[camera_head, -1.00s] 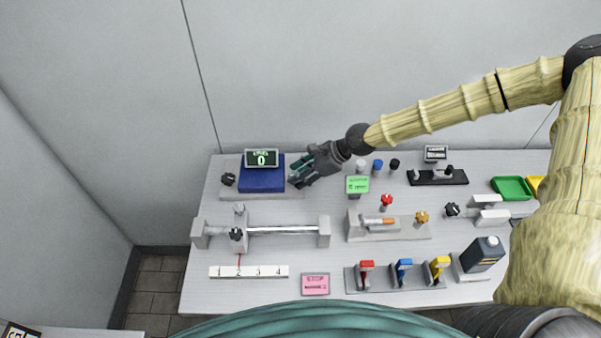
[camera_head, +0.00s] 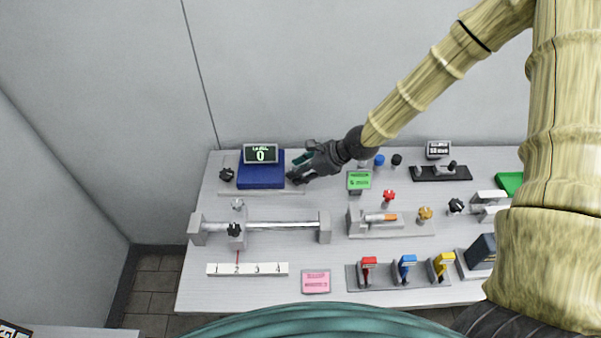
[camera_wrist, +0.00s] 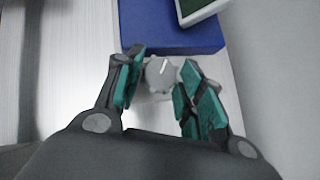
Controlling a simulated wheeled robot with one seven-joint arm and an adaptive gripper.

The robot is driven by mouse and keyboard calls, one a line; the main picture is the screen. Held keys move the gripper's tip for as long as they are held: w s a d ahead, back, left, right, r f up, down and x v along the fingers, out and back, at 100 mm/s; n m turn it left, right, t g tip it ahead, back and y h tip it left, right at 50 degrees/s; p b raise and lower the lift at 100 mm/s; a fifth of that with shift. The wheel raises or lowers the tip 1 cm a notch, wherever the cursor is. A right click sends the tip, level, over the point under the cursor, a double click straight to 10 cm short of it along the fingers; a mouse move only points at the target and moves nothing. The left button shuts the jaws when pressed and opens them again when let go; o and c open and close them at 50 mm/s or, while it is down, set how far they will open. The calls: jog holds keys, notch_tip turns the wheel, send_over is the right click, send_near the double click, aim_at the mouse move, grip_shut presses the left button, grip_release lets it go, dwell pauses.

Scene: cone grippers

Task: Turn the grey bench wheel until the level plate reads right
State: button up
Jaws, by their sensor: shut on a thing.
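The grey bench wheel (camera_wrist: 160,75), a round knob with a white mark, sits between my fingers in the wrist view. My gripper (camera_wrist: 158,82) is shut on it. In the head view my gripper (camera_head: 296,172) is at the right side of the blue block, and it hides the wheel there. The blue block, the level plate (camera_head: 261,177), has a display (camera_head: 261,154) behind it reading 0. The block also shows in the wrist view (camera_wrist: 180,30), just beyond the wheel.
A black knob (camera_head: 227,174) is left of the block. In front are a rail with a slider (camera_head: 282,225) and a numbered scale (camera_head: 247,269). A green sign (camera_head: 359,180) and several coloured knobs stand to the right. A wall rises behind the bench.

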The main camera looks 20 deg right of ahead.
jog(key=shift+m+t+h+b, duration=0.5)
jog(key=shift+m+b, duration=0.4)
jog(key=shift+b, duration=1.4)
jog(key=o, duration=1)
jog(key=v, duration=1.2)
